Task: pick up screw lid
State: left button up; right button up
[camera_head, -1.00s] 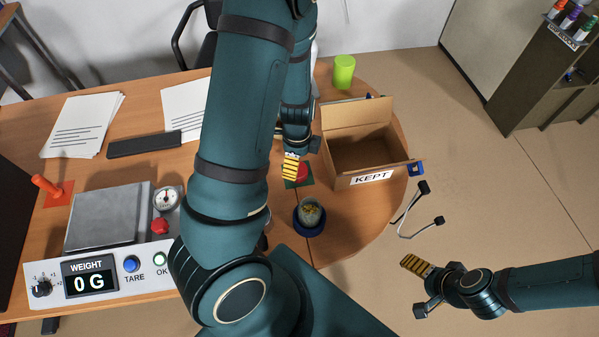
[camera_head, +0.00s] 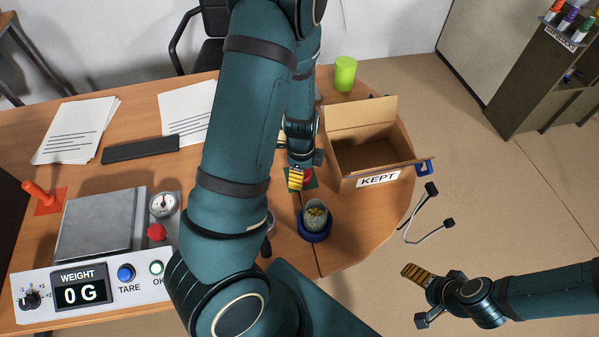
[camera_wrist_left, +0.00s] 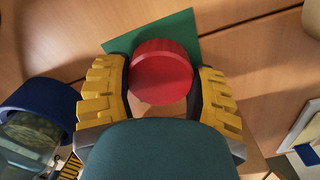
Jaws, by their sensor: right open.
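The red screw lid (camera_wrist_left: 161,72) lies on a green mat (camera_wrist_left: 178,32) in the left wrist view. In the head view only a bit of the lid (camera_head: 308,174) shows beside my left gripper. My left gripper (camera_wrist_left: 165,85) is open, with its yellow fingers on either side of the lid; a narrow gap shows on the right, and contact on the left is unclear. In the head view my left arm hides much of the table. My right gripper (camera_head: 413,296) is open and empty, out over the floor to the right.
A jar with yellowish contents (camera_head: 315,214) stands in a blue holder (camera_head: 317,236) near the lid. An open cardboard box (camera_head: 378,181) marked KEPT is to the right. A green cup (camera_head: 345,73) stands behind. The scale (camera_head: 100,225) reads 0 G.

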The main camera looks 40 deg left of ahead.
pick_arm(q)
jog(key=o, duration=0.3)
jog(key=c, duration=0.3)
jog(key=shift+r+p, duration=2.25)
jog(key=shift+r, duration=0.3)
jog(key=shift+r+p, duration=0.85)
jog(key=shift+r, duration=0.15)
